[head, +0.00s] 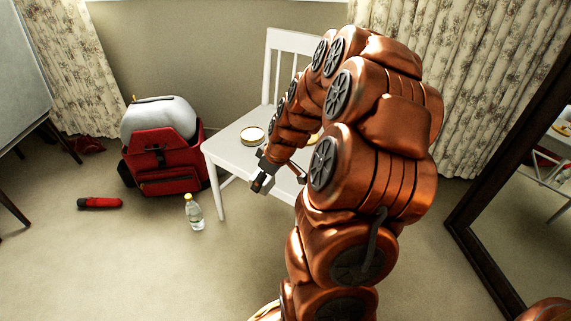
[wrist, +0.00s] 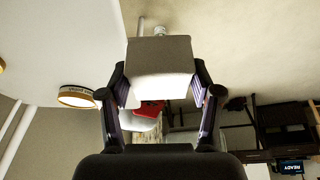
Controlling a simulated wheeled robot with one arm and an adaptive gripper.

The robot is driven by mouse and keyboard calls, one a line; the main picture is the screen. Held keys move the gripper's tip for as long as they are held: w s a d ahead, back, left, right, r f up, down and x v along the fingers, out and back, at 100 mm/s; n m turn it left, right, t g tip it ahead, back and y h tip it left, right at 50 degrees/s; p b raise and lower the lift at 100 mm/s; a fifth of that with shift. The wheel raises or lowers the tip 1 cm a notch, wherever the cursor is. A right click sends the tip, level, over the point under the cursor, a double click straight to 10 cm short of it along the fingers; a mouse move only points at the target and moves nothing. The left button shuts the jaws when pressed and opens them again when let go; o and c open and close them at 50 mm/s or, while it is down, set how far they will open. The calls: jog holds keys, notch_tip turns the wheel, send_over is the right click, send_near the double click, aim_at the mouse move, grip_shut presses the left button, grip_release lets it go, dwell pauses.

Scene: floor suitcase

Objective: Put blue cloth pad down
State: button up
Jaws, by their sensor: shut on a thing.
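In the head view my gripper (head: 263,183) hangs by the front edge of the white chair (head: 226,152), above the floor. There the pad is too small to tell clearly from the fingers.
A round tin (head: 252,136) sits on the chair seat. A clear bottle (head: 194,213) stands on the floor, left of my gripper. A red bag (head: 166,151) and a red cylinder (head: 100,203) are further left. A dark-framed mirror (head: 520,225) stands right. Front-left floor is clear.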

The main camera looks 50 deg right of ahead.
jog(key=b, duration=0.4)
send_over(286, 166)
jog(key=shift+a+f, duration=0.2)
jog(key=shift+f, duration=0.6)
jog(key=shift+d+f+b, duration=0.1)
jog(key=shift+f+b, duration=0.5)
jog(key=shift+f, duration=0.9)
jog(key=o, duration=1.2)
